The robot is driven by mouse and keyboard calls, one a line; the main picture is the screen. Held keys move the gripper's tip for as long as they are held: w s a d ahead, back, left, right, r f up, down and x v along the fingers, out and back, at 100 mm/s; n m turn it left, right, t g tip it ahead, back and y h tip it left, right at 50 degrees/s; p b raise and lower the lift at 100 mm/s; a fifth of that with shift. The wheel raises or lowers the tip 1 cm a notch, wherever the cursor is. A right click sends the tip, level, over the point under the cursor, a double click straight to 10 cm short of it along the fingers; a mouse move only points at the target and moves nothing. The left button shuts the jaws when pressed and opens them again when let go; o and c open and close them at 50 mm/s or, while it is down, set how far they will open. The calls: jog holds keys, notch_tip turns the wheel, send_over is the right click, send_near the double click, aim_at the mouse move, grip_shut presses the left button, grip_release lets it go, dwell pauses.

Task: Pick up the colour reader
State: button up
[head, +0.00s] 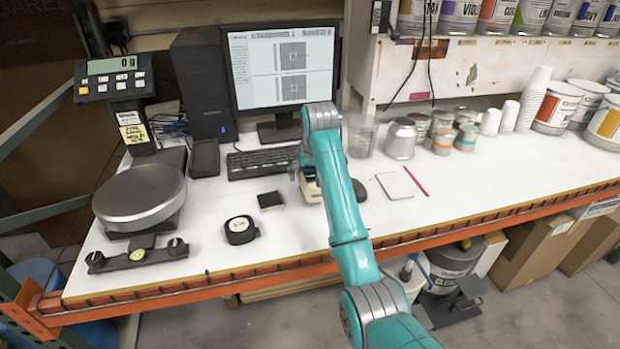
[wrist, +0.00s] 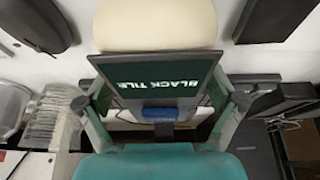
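The colour reader (wrist: 158,25) is a cream device with a dark screen that reads "BLACK TILE", upside down in the wrist view, and a blue button below it. In the head view the reader (head: 311,191) is on the white bench in front of the keyboard, partly hidden by my arm. My gripper (wrist: 160,104) is down at the reader, its fingers spread wide on either side of it. Whether the pads touch its sides is not clear. In the head view my gripper (head: 296,174) is small and partly hidden behind my wrist.
A small black block (head: 270,200) and a round black tape measure (head: 240,230) lie left of the reader. A notepad (head: 395,185) and a pink pen (head: 416,181) lie right. Behind are the keyboard (head: 262,162), a clear cup (head: 361,138) and a metal can (head: 400,139).

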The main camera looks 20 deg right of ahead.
grip_shut()
jog(key=shift+r, duration=0.1)
notch_tip(320, 180, up, 10)
jog(key=shift+f, duration=0.1)
dwell(0.5)
